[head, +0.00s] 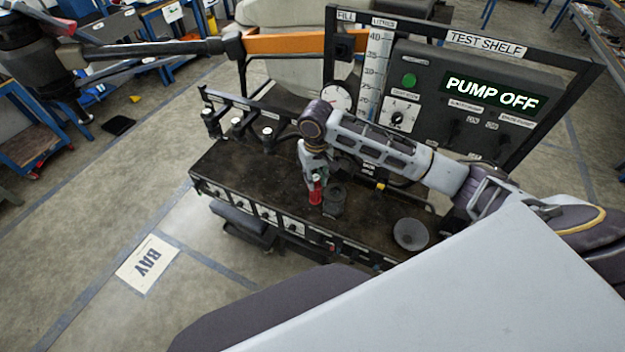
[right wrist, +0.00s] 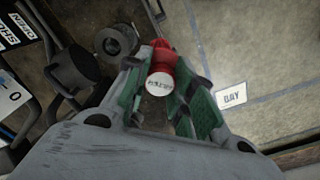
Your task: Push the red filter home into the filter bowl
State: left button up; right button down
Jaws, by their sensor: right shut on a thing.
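My right gripper (head: 315,178) is shut on the red filter (head: 316,194) over the dark bench. In the right wrist view the right gripper (right wrist: 170,92) has its green-padded fingers on both sides of the red filter (right wrist: 161,62). The filter's white end with printed lettering faces the camera. My left gripper is not in view.
The test shelf panel (head: 520,66) stands behind the bench (head: 240,168) and reads PUMP OFF. Several dark nozzles (head: 236,128) line the back left. An orange drone boom (head: 290,43) crosses above.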

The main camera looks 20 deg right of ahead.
jog(key=w+d+n+p, duration=0.1)
jog(key=w+d+n, duration=0.1)
jog(key=d+n, duration=0.2)
jog(key=w+d+f+n+p, duration=0.1)
jog(key=w+d+n, duration=0.2)
jog(key=d, duration=0.4)
jog(key=shift+f+n, duration=0.15)
jog(key=shift+n, duration=0.45)
jog(key=shift+f, duration=0.1)
dwell(0.5)
jog(key=shift+f+b, duration=0.55)
jog(key=shift+f, duration=2.25)
jog(key=shift+p, duration=0.75)
jog(key=shift+f+b, duration=0.35)
jog(key=shift+f, duration=0.75)
dwell(1.1)
